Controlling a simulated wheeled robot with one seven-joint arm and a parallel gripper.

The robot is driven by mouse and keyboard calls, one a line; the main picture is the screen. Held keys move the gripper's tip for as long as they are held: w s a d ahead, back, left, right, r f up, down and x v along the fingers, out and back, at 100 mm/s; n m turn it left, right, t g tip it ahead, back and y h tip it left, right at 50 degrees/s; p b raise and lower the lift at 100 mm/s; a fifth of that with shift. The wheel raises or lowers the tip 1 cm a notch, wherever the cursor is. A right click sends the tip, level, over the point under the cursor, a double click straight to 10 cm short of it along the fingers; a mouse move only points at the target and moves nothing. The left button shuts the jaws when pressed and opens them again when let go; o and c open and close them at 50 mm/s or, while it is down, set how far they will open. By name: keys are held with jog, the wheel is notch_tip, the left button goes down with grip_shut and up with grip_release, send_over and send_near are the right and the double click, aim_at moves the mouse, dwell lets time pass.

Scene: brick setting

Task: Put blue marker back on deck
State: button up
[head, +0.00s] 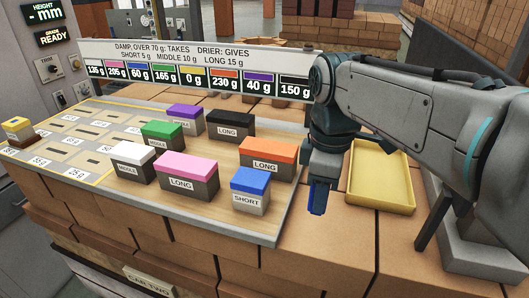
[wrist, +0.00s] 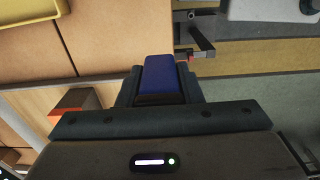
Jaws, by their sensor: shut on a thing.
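My gripper (head: 320,200) points down just right of the wooden deck (head: 226,162) in the head view. It is shut on the blue marker (head: 318,198), which hangs below the fingers. In the wrist view the blue marker (wrist: 163,75) sits between the fingers of my gripper (wrist: 160,90). The marker's height above the brick is hard to tell. On the deck stands a separate blue-topped block labelled SHORT (head: 250,188), left of my gripper.
The deck also holds orange (head: 267,152), pink (head: 188,170), white (head: 134,160), green (head: 162,135), purple (head: 185,115) and black (head: 231,124) blocks. A yellow tray (head: 380,180) lies right of my gripper. A sign (head: 200,62) stands behind the deck.

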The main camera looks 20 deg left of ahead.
jog(key=w+f+p, duration=0.1)
jog(key=w+f, duration=0.1)
jog(key=w, duration=0.1)
jog(key=w+f+p, duration=0.1)
jog(key=w+f, duration=0.1)
jog(key=w, duration=0.2)
jog(key=w+a+f, duration=0.1)
jog(key=w+f, duration=0.1)
jog(key=w, duration=0.2)
jog(key=shift+w+f+p, duration=0.2)
jog(key=shift+f+p, duration=0.65)
jog(key=shift+f, duration=1.6)
jog(key=shift+f, duration=0.2)
jog(key=o, duration=0.8)
jog(key=shift+r, duration=0.1)
